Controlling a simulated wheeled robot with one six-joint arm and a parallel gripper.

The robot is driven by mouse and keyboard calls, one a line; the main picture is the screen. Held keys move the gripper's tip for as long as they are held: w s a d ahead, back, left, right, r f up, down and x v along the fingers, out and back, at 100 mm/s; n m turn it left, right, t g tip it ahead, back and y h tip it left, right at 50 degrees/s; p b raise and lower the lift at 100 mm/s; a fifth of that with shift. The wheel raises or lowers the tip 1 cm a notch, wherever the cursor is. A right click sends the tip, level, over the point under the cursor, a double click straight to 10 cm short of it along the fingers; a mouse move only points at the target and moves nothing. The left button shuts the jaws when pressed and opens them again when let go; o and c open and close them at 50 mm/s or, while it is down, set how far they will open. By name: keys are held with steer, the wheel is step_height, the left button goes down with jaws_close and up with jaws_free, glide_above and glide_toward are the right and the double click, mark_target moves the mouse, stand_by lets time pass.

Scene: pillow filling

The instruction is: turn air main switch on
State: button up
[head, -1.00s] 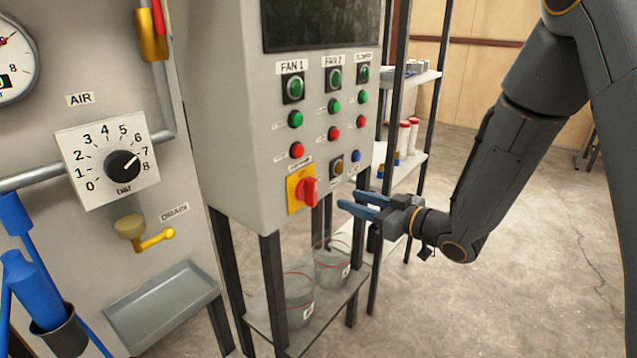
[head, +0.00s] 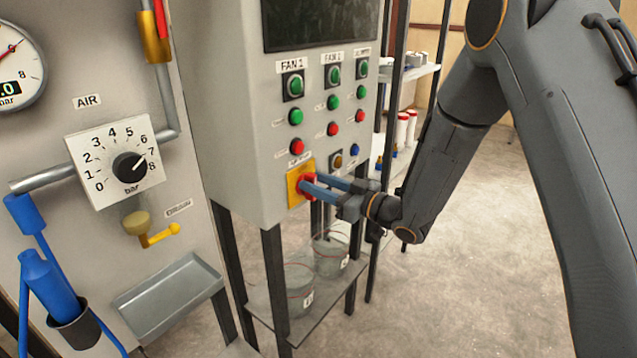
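The red rotary switch (head: 308,181) sits on a yellow plate (head: 293,197) low on the front of the grey control cabinet. The small label above it is too blurred to read. My gripper (head: 312,184) has reached the switch from the right, with its two blue fingers pointing at the plate. The fingers are apart, with their tips at the red handle, one on its near side and one on its far side. They hide part of the handle, so its angle and any contact are hard to tell.
Green and red buttons (head: 296,147) sit just above the switch. Clear buckets (head: 331,257) stand on a shelf below the cabinet. At left is an AIR dial (head: 130,166) with a pipe and a gauge (head: 15,62). A rack (head: 408,75) stands behind my arm.

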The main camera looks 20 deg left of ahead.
jaws_close()
steer(key=shift+m, duration=0.3)
steer(key=m, duration=0.4)
steer(key=shift+w+d+f, duration=0.1)
steer(key=shift+w+d, duration=0.1)
steer(key=shift+w, duration=0.15)
steer(key=shift+w+d+f+m+p, duration=0.15)
steer(key=shift+f+m+p, duration=0.15)
steer(key=shift+m, duration=1.9)
steer(key=shift+w+f+m+p, duration=0.2)
steer(key=shift+f+m+p, duration=0.15)
steer(key=shift+m, duration=1.85)
steer(key=shift+w+d+f+m+p, duration=0.15)
steer(key=shift+f+m+p, duration=0.15)
steer(key=shift+m, duration=1.9)
steer(key=shift+a, duration=0.1)
